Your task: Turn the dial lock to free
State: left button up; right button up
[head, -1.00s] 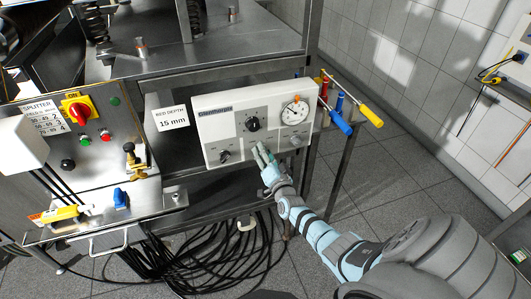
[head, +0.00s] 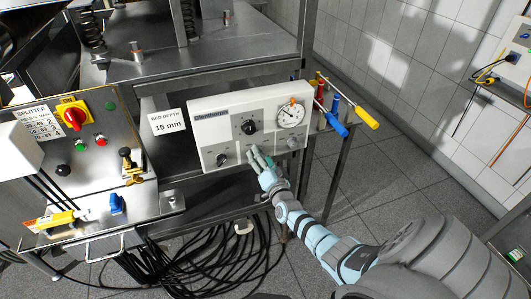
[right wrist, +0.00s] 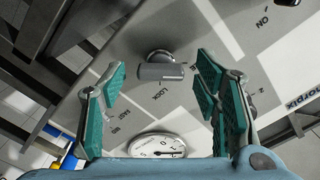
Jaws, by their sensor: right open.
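In the right wrist view this knob (right wrist: 160,66) has a flat grip bar, and the printed word LOCK lies beside the bar. Contact with the knob does not show. My left gripper is out of view.
The panel also has a black central knob (head: 249,127) and a lower-left knob (head: 222,159). A steel control box (head: 90,165) stands left. Loose black cables (head: 205,265) lie below.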

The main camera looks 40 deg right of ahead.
jog(key=v, duration=1.1)
jog(key=shift+s, duration=0.3)
jog(key=shift+a, duration=0.1)
